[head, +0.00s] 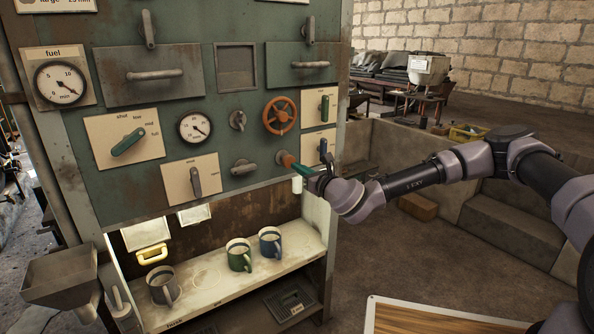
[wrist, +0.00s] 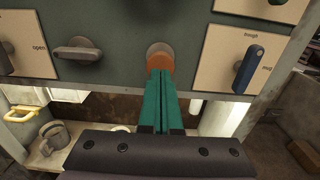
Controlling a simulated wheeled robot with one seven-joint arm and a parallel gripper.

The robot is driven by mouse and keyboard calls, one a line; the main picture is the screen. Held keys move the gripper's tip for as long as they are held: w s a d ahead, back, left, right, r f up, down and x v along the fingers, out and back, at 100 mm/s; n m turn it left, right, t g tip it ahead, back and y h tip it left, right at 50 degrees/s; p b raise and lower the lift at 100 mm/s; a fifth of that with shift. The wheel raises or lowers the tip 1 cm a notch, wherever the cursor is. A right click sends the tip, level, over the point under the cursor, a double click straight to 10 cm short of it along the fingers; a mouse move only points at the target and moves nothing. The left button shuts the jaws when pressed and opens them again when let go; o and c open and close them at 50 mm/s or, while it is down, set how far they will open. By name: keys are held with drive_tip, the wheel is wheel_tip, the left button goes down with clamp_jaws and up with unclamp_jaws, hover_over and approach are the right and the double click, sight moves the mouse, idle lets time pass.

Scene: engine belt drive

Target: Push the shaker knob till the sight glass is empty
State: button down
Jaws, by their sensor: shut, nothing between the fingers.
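A round orange-brown knob (head: 284,158) sticks out of the lower right of the green panel. It also shows in the wrist view (wrist: 160,58), with a grey round collar behind it. My gripper (head: 299,169) is shut and empty, its green fingers side by side. In the wrist view its fingertips (wrist: 160,76) overlap the knob's lower face, at or very near it. I cannot tell whether they touch. A pale upright cylinder (head: 297,184) hangs just below the panel by my gripper; I cannot tell whether it is the sight glass, nor any level in it.
An orange handwheel (head: 280,115) sits above the knob and a grey lever (head: 243,167) to its left. A plate with a blue lever (head: 323,147) is to the right. Below, a shelf (head: 205,278) holds a grey mug (head: 163,287), a green mug (head: 239,256) and a blue mug (head: 270,243).

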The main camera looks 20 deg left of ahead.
drive_tip(key=v, duration=0.9)
drive_tip(key=shift+s+d, duration=0.2)
drive_tip(key=shift+d, duration=0.1)
drive_tip(key=shift+f, duration=0.1)
idle(1.4)
